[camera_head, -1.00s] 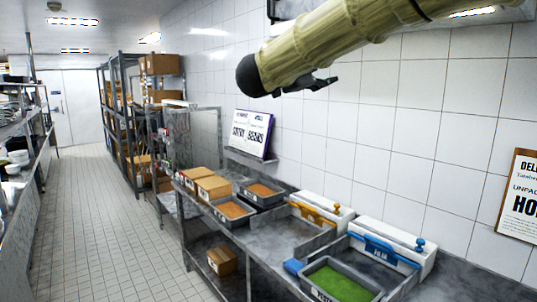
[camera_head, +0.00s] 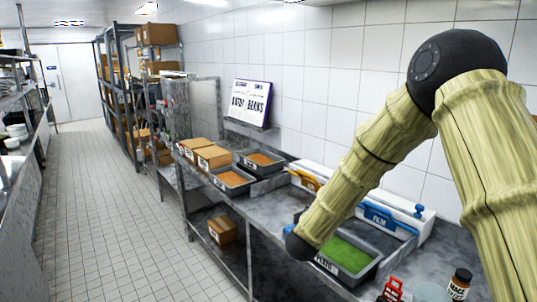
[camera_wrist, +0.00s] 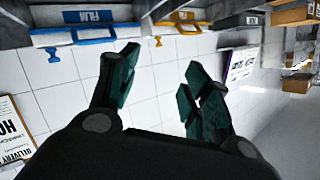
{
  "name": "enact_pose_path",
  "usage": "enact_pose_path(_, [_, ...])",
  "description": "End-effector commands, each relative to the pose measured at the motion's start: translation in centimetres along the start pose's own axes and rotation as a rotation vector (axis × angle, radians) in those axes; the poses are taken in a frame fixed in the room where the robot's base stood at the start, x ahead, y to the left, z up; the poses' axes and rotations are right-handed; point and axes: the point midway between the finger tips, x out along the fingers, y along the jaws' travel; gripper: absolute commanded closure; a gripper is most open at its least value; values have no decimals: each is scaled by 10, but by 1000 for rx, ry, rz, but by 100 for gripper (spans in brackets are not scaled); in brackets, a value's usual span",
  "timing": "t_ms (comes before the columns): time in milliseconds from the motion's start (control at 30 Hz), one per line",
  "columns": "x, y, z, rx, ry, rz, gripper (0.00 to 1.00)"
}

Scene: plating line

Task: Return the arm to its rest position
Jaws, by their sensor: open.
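My arm (camera_head: 370,170) fills the right of the head view, with a dark elbow high up and the forearm sloping down-left over the counter. Its lower dark joint (camera_head: 300,246) appears in front of the tray of green contents (camera_head: 368,276); I cannot tell whether they touch. My gripper does not show in the head view. In the wrist view my gripper (camera_wrist: 158,80) is open, its two dark green fingers spread apart with nothing between them. White wall tiles show behind the fingers.
The wrist view appears upside down, with the blue FILM dispenser (camera_wrist: 75,32) and counter at its top. On the counter (camera_head: 285,210) stand trays of orange contents (camera_head: 232,180), cardboard boxes (camera_head: 213,157), and a labelled bottle (camera_head: 459,284). The aisle floor (camera_head: 110,220) is clear.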

Motion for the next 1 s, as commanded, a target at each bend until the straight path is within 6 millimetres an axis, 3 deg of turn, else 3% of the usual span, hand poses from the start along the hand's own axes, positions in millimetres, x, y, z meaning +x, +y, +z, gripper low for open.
enact_pose_path(33, [-1,20,28,-35,-43,4,52])
enact_pose_path(100, [-4,44,61,-79,-101,5,52])
enact_pose_path(267, [-19,101,132,-174,-238,10,52])
enact_pose_path(467, [-54,176,214,-285,-421,18,52])
enact_pose_path(767, [-134,290,316,-433,-716,36,52])
enact_pose_path(1000, [-223,379,374,-533,-971,56,52])
